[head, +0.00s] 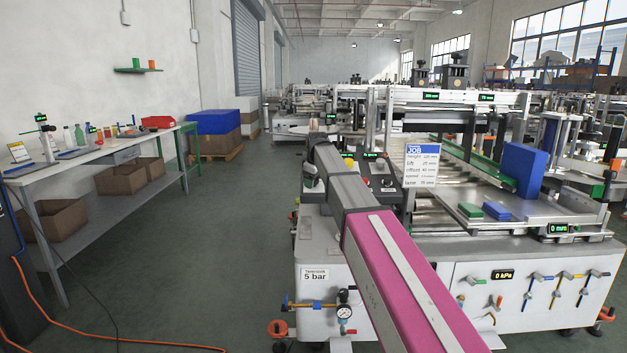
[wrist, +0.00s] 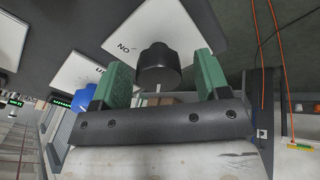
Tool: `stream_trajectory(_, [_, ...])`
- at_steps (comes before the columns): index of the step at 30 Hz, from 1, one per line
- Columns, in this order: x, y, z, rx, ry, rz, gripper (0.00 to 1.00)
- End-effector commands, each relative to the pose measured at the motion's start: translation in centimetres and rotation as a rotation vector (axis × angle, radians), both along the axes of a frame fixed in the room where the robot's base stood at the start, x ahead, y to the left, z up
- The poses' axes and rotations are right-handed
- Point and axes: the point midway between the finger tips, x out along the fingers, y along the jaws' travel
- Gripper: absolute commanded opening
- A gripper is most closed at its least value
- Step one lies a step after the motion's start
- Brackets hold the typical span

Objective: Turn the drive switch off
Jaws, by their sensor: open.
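In the wrist view a black round knob (wrist: 158,66) stands on a pale plate (wrist: 185,28) that carries the upside-down word "ON". I take this knob for the drive switch. My gripper (wrist: 167,70) is open, with one green-padded finger on each side of the knob and a visible gap to both. A thin light mark shows below the knob; I cannot tell which way the switch is set. In the head view my arm reaches to the dark control panel (head: 377,165) on the machine. My fingers and their contact with the panel are not clear there.
Beside the panel stands a white job card (head: 421,165). The machine's tray (head: 530,209) bears a tall blue block (head: 524,174) and small green and blue blocks. A pressure gauge (head: 344,311) sits on the machine's front.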

Motion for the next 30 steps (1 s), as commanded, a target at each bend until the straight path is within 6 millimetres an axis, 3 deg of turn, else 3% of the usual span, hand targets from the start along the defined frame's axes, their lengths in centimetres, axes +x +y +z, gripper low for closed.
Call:
stream_trajectory(7, [-0.6, -0.1, 1.5, 0.001, -0.001, -0.001, 0.69])
stream_trajectory(21, [-3.6, -0.7, 8.7, 0.000, -0.001, 0.000, 0.69])
stream_trajectory(30, [-4.1, -0.8, 10.0, 0.000, 0.000, 0.000, 0.69])
